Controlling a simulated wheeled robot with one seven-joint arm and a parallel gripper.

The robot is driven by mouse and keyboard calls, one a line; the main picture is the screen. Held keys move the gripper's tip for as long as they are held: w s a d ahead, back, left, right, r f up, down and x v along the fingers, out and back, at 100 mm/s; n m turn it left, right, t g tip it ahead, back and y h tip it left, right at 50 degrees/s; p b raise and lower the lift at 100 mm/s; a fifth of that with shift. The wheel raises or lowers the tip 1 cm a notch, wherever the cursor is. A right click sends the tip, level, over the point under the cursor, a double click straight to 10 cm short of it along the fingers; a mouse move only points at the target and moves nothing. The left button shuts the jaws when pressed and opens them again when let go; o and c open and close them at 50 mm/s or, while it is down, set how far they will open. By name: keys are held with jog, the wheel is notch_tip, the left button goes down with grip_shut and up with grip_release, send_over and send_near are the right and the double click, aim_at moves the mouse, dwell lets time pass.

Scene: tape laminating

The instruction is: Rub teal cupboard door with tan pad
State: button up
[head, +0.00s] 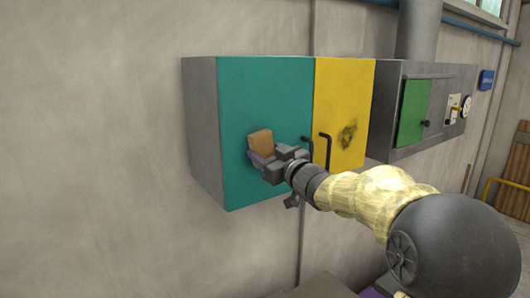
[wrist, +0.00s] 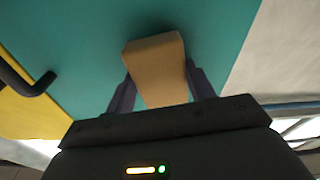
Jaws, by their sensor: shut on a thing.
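The teal cupboard door (head: 265,100) is the left door of a grey wall cupboard, and it looks shut. It fills much of the wrist view (wrist: 85,40). My gripper (head: 263,158) is in front of the lower middle of this door. It is shut on the tan pad (head: 260,142), a small block that also shows between the two fingers in the wrist view (wrist: 157,75). The pad's far end is close to the teal surface; I cannot tell whether it touches. No mark shows on the visible part of the teal door; the part behind the gripper is hidden.
A yellow door (head: 340,90) with a dark smudge (head: 347,136) adjoins on the right. Black bar handles (head: 325,150) stick out near where the doors meet. A grey unit with a green door (head: 413,112) is further right. Bare wall lies left.

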aim_at(282, 142)
jog(key=shift+w+d+p, duration=0.4)
jog(key=shift+w+d, duration=0.1)
jog(key=shift+d, duration=0.25)
jog(key=shift+w+d+p, duration=0.4)
jog(key=shift+w+d, duration=0.1)
jog(key=shift+d, duration=0.2)
jog(key=shift+w+d+p, duration=0.5)
jog(key=shift+w+d, duration=0.05)
jog(key=shift+d, duration=0.25)
jog(key=shift+w+d+p, duration=0.5)
jog(key=shift+w+d, duration=0.05)
jog(key=shift+d, duration=0.25)
jog(key=shift+s+d, duration=0.1)
jog(key=shift+s, duration=0.05)
jog(key=shift+r+b+v, duration=0.15)
jog(key=shift+b+v, duration=0.25)
jog(key=shift+v, duration=1.05)
jog(key=shift+r+b+v, duration=0.2)
jog(key=shift+b+v, duration=0.15)
jog(key=shift+v, duration=1.05)
jog(key=v, duration=0.3)
jog(key=shift+s+r, duration=0.1)
jog(key=shift+r, duration=0.05)
